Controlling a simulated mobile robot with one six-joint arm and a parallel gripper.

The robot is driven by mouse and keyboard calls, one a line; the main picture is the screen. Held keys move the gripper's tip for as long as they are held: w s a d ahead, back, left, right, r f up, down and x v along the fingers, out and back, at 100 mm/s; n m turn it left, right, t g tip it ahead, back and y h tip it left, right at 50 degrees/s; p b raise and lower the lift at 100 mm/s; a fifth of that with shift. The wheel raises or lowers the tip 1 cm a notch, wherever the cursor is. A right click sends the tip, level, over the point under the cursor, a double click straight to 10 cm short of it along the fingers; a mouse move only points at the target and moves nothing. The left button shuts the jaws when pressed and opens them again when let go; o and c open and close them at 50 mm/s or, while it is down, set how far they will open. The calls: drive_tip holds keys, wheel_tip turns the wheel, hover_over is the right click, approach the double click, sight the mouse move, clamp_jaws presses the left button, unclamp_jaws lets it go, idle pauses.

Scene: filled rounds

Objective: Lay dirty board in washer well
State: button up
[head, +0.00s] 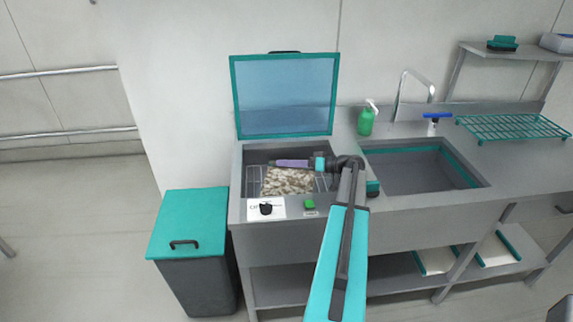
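The dirty board (287,181), pale with brown blotches, is inside the washer well (252,156), low over or on its wire rack; I cannot tell whether it rests there. The washer's teal-framed lid (284,96) stands open behind the well. My gripper (290,163) reaches into the well from the right, at the board's far edge. A purple-grey part shows at its end. Its fingertips are too small and partly hidden to show whether they are apart or shut on the board.
A black knob (266,208) and green button (310,204) are on the washer's front. A sink (420,170) with a tap, a green bottle (366,118) and a teal rack (513,127) are right. A teal-lidded bin (188,222) stands left. Boards (436,261) lie on the lower shelf.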

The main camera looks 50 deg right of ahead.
drive_tip(key=b+v, duration=0.5)
drive_tip(key=v, duration=0.7)
drive_tip(key=shift+r, duration=0.2)
idle(0.5)
